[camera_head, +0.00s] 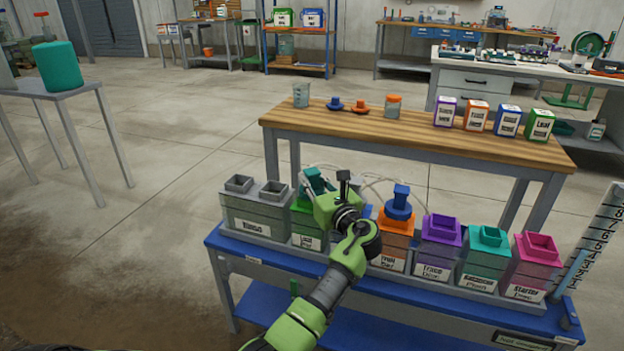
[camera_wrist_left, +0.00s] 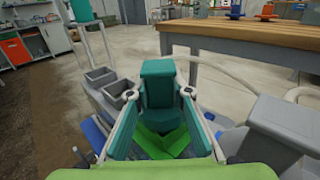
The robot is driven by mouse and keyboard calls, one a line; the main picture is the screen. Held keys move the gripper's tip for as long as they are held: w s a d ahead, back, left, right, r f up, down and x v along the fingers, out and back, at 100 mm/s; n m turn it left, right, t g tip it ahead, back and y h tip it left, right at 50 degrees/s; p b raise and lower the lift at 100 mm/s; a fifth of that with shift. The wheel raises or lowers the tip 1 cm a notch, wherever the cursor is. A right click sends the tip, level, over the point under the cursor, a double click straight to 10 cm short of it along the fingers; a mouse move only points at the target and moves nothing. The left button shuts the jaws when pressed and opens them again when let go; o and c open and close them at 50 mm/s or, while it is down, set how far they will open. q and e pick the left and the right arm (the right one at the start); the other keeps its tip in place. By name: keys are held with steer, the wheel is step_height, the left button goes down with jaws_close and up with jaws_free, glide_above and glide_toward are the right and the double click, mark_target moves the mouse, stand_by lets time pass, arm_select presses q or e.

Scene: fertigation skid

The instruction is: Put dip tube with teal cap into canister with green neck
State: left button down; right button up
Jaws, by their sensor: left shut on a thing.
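The dip tube's teal cap (camera_head: 314,180) is held by my left gripper (camera_head: 322,192), over the canister with the green neck (camera_head: 305,222). In the left wrist view the teal cap (camera_wrist_left: 158,80) stands upright between the two fingers of the left gripper (camera_wrist_left: 160,108), which are shut on it. The green neck (camera_wrist_left: 165,145) shows directly below the cap's round base. The tube below the cap is hidden, and I cannot tell whether the cap touches the neck. My right gripper is not in view.
The canisters stand in a row on a blue bench (camera_head: 225,242): a grey double-necked one (camera_head: 253,215), an orange one (camera_head: 396,240) with a blue cap (camera_head: 399,205), then purple (camera_head: 437,250), teal (camera_head: 484,262) and magenta (camera_head: 534,268). A wooden table (camera_head: 420,130) stands behind. Pale hoses curve nearby.

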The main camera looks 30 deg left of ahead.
arm_select(q)
steer(key=c, duration=1.8)
jaws_free()
steer(key=shift+o, duration=0.2)
steer(key=v, duration=1.2)
steer(key=shift+w+d, duration=0.1)
